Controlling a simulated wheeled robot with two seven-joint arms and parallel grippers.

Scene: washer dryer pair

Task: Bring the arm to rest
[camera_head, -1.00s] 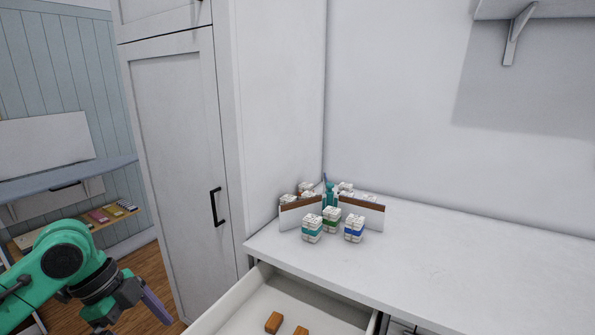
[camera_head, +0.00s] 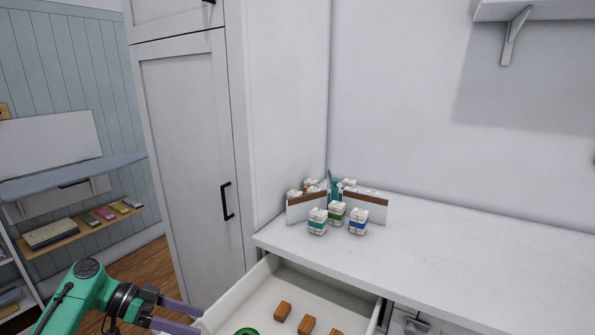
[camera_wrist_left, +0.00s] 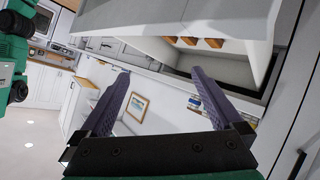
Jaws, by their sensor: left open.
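My left arm, green with dark joints, comes in at the bottom left of the head view. Its gripper (camera_head: 196,319) has two purple fingers spread apart with nothing between them, beside the left side of the open drawer (camera_head: 237,300). In the left wrist view the gripper (camera_wrist_left: 161,74) is also open and empty, and the drawer (camera_wrist_left: 175,20) shows beyond the fingertips. My right gripper is in neither view.
Several brown blocks (camera_head: 283,311) lie in the drawer. A green round thing (camera_head: 246,331) is cut off at the bottom edge. White boxes with coloured bands (camera_head: 318,221) stand on the white counter (camera_head: 440,257). A tall cabinet (camera_head: 190,150) stands left of it.

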